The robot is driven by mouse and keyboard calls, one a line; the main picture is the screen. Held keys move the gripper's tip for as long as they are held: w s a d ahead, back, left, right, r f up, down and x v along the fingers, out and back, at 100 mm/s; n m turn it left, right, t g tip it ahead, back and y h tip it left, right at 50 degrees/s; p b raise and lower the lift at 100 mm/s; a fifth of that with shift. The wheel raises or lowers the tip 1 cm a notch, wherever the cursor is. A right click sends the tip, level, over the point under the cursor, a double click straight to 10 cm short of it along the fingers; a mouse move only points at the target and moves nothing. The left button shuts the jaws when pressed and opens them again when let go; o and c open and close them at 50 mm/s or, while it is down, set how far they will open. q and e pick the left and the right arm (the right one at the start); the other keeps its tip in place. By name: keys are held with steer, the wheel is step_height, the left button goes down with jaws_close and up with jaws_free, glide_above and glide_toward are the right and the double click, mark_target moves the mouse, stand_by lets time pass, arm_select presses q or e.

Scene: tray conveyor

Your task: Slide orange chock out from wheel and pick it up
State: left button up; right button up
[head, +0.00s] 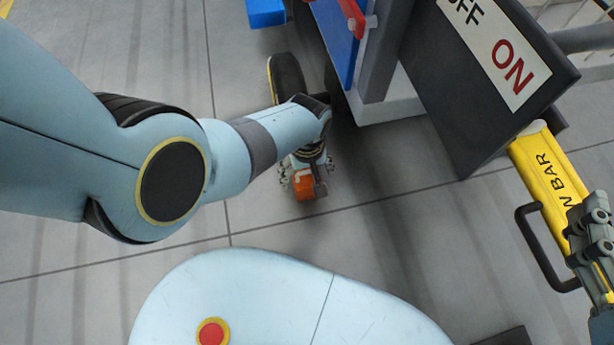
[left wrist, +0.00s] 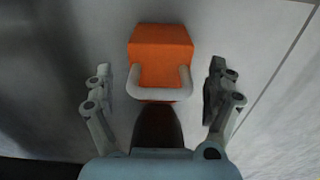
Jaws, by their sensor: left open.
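The orange chock (head: 304,187) lies on the floor below my left gripper in the head view. In the left wrist view the chock (left wrist: 160,47) shows a pale grey handle (left wrist: 160,92) on its near side. My left gripper (left wrist: 160,75) is open, with one finger on each side of the chock and visible gaps between. In the head view my left gripper (head: 305,178) partly hides the chock. A dark wheel (head: 287,78) shows beyond my left wrist. Whether the chock touches a wheel is hidden. My right gripper (head: 588,225) is over a yellow bar at the right edge.
A cart with a blue panel (head: 340,38) and a dark ON/OFF board (head: 455,85) stands at top right. The yellow tow bar (head: 545,165) has a black handle (head: 533,250). A blue block (head: 265,12) is at the top. Grey floor around the chock is clear.

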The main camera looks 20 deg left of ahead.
arm_select(q)
step_height(320, 180, down, 2)
steer(key=shift+f+b, duration=0.1)
steer(key=shift+b, duration=0.75)
arm_select(e)
steer(key=w+r+t+y, duration=0.1)
steer(key=w+r+t, duration=0.1)
steer(key=r, duration=0.4)
steer(key=w+a+r+n+t+y, duration=0.1)
steer(key=w+r+t, duration=0.1)
steer(key=r, duration=0.4)
steer(key=shift+a+r+t, duration=0.15)
steer(key=shift+a+t, duration=0.05)
steer(key=shift+t, duration=0.6)
arm_select(q)
steer(key=shift+c, duration=0.4)
